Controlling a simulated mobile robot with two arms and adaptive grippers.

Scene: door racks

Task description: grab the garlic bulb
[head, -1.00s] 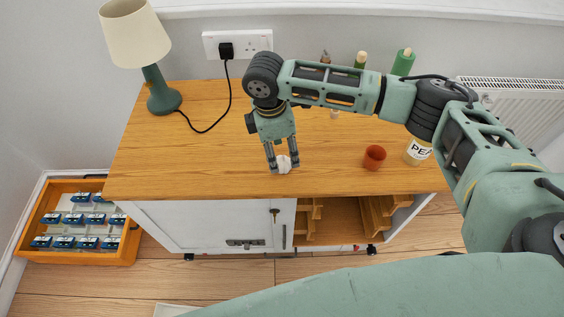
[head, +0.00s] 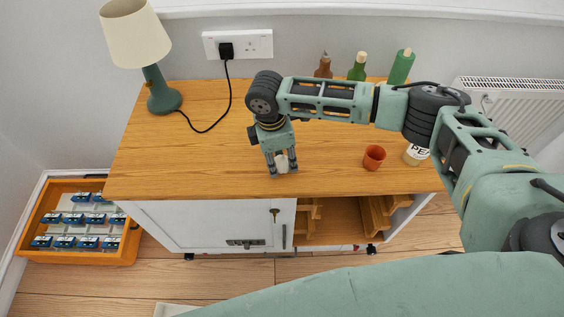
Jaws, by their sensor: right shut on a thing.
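The garlic bulb (head: 282,163) is small and whitish, near the front edge of the wooden cabinet top (head: 190,160). My right gripper (head: 282,169) points down over it with one finger on each side and is shut on the bulb. The fingers hide part of the bulb. I cannot tell whether the bulb touches the wood or is slightly above it. My left gripper does not show.
A lamp (head: 150,60) stands at the back left, its cord running to a wall socket (head: 238,44). An orange-red cup (head: 374,157) and a labelled jar (head: 416,153) stand right of the gripper. Bottles (head: 357,66) line the back.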

